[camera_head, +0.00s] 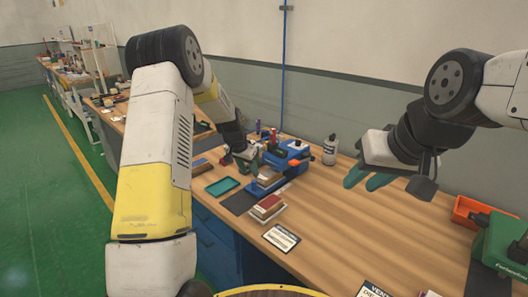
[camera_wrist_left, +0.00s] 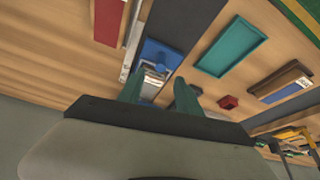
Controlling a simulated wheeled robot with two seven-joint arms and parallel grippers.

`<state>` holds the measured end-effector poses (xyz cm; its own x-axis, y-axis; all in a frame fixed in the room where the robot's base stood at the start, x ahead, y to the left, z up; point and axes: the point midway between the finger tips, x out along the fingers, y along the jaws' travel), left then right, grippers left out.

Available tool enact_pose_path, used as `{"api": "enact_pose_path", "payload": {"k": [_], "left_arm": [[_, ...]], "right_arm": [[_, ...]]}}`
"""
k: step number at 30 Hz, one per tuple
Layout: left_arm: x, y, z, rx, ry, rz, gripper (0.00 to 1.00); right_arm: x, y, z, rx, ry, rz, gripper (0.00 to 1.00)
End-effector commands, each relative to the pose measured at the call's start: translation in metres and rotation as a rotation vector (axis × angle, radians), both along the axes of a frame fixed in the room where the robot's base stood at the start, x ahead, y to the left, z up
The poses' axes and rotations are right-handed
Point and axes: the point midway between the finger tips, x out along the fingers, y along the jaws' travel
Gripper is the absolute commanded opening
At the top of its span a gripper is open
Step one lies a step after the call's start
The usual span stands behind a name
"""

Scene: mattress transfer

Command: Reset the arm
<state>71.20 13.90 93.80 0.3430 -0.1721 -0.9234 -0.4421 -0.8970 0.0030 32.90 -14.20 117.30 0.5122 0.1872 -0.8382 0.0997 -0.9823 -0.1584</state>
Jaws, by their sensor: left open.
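My left gripper (camera_head: 247,157) is over the workbench (camera_head: 325,225), beside a blue device (camera_head: 288,152). In the left wrist view its two green fingers (camera_wrist_left: 160,92) are spread, with nothing held between them. A small stack with a pale edge (camera_wrist_left: 153,78) and a blue part (camera_wrist_left: 162,55) show beyond the fingers. My right gripper (camera_head: 368,178) hangs above the right part of the bench, with its green fingers apart and empty.
A teal tray (camera_head: 222,186), a stack of books (camera_head: 267,208) and a label card (camera_head: 282,238) lie on the bench. An orange bin (camera_head: 468,211) and a green machine (camera_head: 503,240) are at right. The middle right bench is clear.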

Motion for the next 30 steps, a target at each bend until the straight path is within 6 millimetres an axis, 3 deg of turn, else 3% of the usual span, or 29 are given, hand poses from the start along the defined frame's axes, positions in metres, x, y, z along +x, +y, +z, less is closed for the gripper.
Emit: {"api": "enact_pose_path", "payload": {"k": [5, 9, 15, 22, 27, 30], "left_arm": [[-0.032, 0.000, 0.069, -0.016, -0.026, 0.041, 0.41], [-0.080, 0.001, 0.131, -0.038, -0.043, 0.094, 0.41], [-0.161, 0.001, 0.197, -0.076, -0.065, 0.170, 0.41], [-0.263, 0.002, 0.237, -0.125, -0.091, 0.257, 0.41], [-0.330, 0.003, 0.243, -0.162, -0.105, 0.316, 0.41], [-0.357, 0.003, 0.240, -0.178, -0.111, 0.342, 0.41]], "right_arm": [[0.000, 0.000, 0.000, 0.000, 0.000, 0.000, 0.33], [0.000, 0.000, 0.000, 0.000, 0.000, 0.000, 0.33], [0.000, 0.000, 0.000, 0.000, 0.000, 0.000, 0.33], [0.000, 0.000, 0.000, 0.000, 0.000, 0.000, 0.33], [0.000, 0.000, 0.000, 0.000, 0.000, 0.000, 0.33], [0.000, 0.000, 0.000, 0.000, 0.000, 0.000, 0.33]]}}
